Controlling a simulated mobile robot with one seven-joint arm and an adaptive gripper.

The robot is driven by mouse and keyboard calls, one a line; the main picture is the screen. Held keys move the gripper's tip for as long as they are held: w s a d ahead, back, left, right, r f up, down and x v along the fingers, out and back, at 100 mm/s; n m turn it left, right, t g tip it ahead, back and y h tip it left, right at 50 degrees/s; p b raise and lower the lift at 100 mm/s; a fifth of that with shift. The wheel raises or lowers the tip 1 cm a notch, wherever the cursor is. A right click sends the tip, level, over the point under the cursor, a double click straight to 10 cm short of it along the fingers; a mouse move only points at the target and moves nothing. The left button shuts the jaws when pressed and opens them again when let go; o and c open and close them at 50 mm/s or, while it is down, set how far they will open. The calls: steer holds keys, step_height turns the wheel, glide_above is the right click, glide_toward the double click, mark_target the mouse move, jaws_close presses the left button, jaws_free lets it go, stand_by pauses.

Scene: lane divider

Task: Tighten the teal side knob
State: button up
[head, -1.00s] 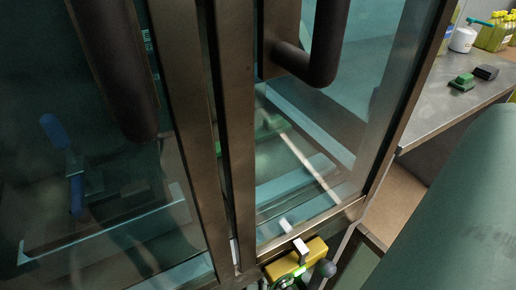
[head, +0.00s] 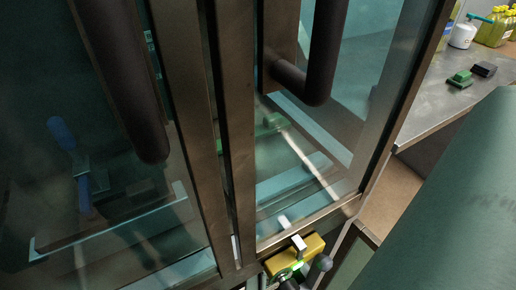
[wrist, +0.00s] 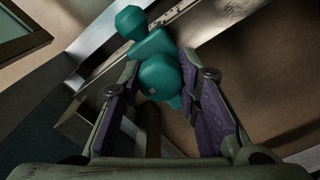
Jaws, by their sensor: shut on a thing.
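The teal side knob (wrist: 160,75) is in the upper middle of the wrist view, with a rounded front and a teal body behind it. A smaller round teal end (wrist: 130,20) sticks up at its upper left. My gripper (wrist: 161,88) is shut on the knob, with one purple-padded finger on each side. The part behind the knob is mostly hidden. In the head view, a yellow block (head: 305,247) with a bright green patch and a dark round end sits low by the glass door frame. I cannot tell the knob's colour there, and my gripper does not show.
Brown-framed glass doors with dark handles (head: 322,75) fill the left and middle. A blue-handled tool (head: 62,133) shows through the glass. At right, a metal bench (head: 432,98) holds bottles, a green block (head: 460,79) and a dark block (head: 484,69). My arm covers the lower right.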

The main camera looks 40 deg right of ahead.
steer(key=shift+m, duration=0.4)
steer(key=o, duration=1.2)
step_height(320, 180, up, 12)
steer(key=shift+r, duration=0.1)
